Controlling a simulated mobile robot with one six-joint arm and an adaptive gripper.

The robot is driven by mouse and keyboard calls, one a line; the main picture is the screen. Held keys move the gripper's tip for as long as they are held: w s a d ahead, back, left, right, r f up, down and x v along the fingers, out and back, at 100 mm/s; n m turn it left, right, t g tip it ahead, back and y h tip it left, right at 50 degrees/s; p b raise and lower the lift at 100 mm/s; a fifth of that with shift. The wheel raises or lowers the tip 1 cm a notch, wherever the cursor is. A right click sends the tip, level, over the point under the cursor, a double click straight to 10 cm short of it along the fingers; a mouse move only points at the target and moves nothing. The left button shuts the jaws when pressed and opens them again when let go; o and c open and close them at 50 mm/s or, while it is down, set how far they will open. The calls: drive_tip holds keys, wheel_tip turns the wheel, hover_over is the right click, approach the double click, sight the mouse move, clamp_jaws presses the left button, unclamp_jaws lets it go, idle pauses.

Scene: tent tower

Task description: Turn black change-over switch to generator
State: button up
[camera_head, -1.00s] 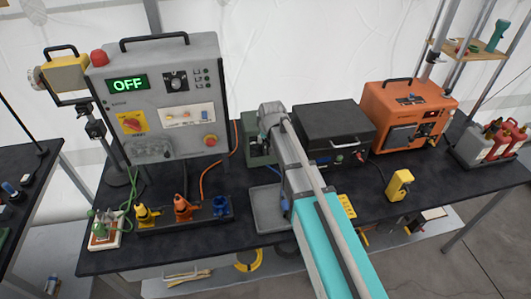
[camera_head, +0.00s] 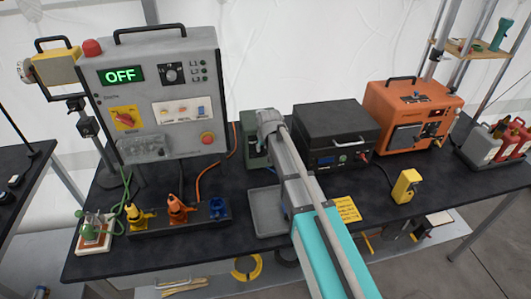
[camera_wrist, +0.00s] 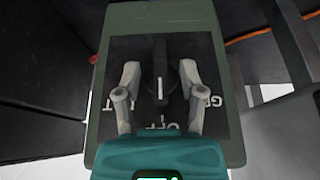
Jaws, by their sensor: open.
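The change-over switch is a black knob (camera_wrist: 160,70) with a white pointer line, on a dark plate of a grey-green box (camera_wrist: 165,18). The pointer line points down in the wrist view, toward a label reading OFF. A label at the right, partly covered, begins with GE; the left label is mostly covered. My gripper (camera_wrist: 159,76) is open, one finger on each side of the knob, with visible gaps. In the head view the green box (camera_head: 253,152) shows beside my arm; the knob and fingers are hidden there.
A grey control panel (camera_head: 185,125) with a green OFF display stands left of the box. A black case (camera_head: 335,128) and an orange unit (camera_head: 418,97) stand to the right. A grey tray (camera_head: 270,215) and a connector strip (camera_head: 160,222) lie in front on the black table (camera_head: 440,185).

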drive_tip(key=shift+w+f, duration=0.15)
drive_tip(key=shift+f, duration=0.3)
drive_tip(key=shift+r, duration=0.1)
clamp_jaws()
drive_tip(key=shift+d, duration=0.1)
drive_tip(key=shift+w, duration=0.1)
